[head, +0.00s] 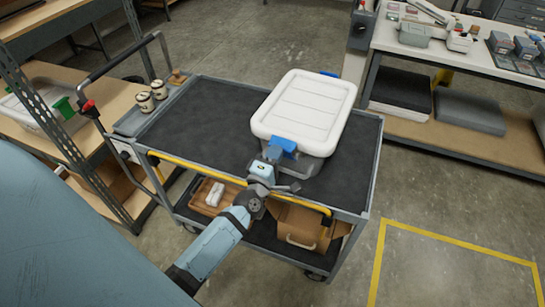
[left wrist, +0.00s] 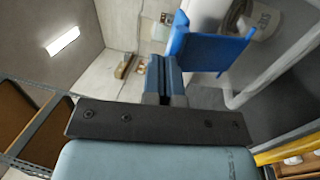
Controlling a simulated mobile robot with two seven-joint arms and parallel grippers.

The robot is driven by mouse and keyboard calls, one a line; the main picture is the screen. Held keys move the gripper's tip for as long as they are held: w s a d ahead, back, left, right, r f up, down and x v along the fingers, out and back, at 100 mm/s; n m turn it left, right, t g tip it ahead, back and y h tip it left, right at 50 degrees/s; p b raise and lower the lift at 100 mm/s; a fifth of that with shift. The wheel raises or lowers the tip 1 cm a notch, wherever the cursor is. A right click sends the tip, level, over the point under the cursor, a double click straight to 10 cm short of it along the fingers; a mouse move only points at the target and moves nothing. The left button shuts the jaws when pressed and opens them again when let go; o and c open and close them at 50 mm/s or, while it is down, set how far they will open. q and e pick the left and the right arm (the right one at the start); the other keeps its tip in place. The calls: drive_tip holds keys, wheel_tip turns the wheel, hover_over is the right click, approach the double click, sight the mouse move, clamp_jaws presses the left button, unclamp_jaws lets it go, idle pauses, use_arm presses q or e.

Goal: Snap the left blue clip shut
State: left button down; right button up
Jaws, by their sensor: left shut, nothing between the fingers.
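A clear box with a white lid (head: 305,108) stands on the cart's dark top. A blue clip (head: 284,144) is on its near side and another blue clip (head: 329,74) shows at its far edge. In the left wrist view the near clip (left wrist: 213,51) looks like a wide blue flap standing out from the box. My left gripper (head: 273,153) is shut and empty, close to the near clip; its fingertips (left wrist: 164,62) show just left of the flap. I cannot tell if they touch it. My right gripper is not in view.
The cart (head: 200,118) has a yellow-edged front rail and a lower shelf with a cardboard box (head: 303,232). A shelf bench is at left, a workbench (head: 460,58) at the back right. The cart top left of the box is clear.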

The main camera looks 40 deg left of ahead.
sight(281, 139)
use_arm(q)
drive_tip(key=w, duration=0.1)
drive_tip(key=w+r+p, duration=0.1)
drive_tip(key=w+r, duration=0.1)
drive_tip(key=shift+w+a, duration=0.15)
drive_tip(key=shift+a, duration=0.15)
drive_tip(key=shift+w, duration=0.25)
idle(0.3)
drive_tip(key=shift+r+p, duration=0.1)
drive_tip(key=shift+p, duration=0.2)
idle(0.8)
